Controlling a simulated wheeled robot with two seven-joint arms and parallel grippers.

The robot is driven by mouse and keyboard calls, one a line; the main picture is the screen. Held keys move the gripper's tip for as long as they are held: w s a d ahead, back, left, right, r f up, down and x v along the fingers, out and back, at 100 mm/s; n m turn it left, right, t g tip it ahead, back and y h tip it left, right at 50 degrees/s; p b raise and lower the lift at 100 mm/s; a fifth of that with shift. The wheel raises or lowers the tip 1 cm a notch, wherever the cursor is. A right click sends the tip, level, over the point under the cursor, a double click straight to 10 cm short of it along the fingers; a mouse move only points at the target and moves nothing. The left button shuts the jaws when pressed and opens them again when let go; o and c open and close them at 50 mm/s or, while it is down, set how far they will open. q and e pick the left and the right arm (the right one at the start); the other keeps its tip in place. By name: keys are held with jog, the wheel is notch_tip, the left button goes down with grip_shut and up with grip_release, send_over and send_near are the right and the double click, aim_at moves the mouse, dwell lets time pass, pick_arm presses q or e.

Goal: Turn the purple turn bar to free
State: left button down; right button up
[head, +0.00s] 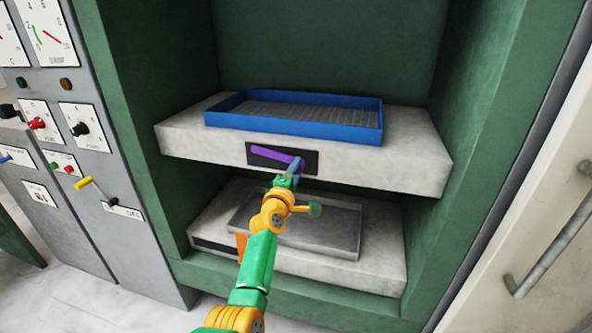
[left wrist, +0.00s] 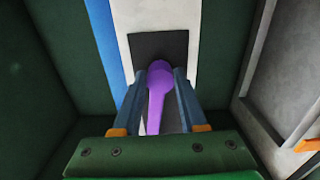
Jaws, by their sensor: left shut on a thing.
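The purple turn bar (head: 270,154) lies roughly lengthwise across a dark plate (head: 256,160) on the front of the upper press slab. My left gripper (head: 295,168) is at the bar's right end in the head view and partly hides it. In the left wrist view the purple bar (left wrist: 156,100) has a round end near the dark plate (left wrist: 150,45) and runs between the fingers of my left gripper (left wrist: 160,80), which is shut on it. Any free marking on the plate is too small to read. My right gripper is not in view.
A blue-rimmed tray (head: 225,119) sits on the upper slab (head: 185,140). A grey metal tray (head: 340,249) sits on the lower slab (head: 385,275). Green walls enclose both sides. A control panel (head: 85,165) with knobs and a yellow-ended lever (head: 82,183) stands at left.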

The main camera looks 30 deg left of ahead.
pick_arm(q)
jog(key=shift+n, duration=0.9)
jog(key=shift+c, duration=2.2)
grip_release()
jog(key=p+v, duration=0.1)
jog(key=v, duration=0.6)
jog(key=shift+p, duration=0.4)
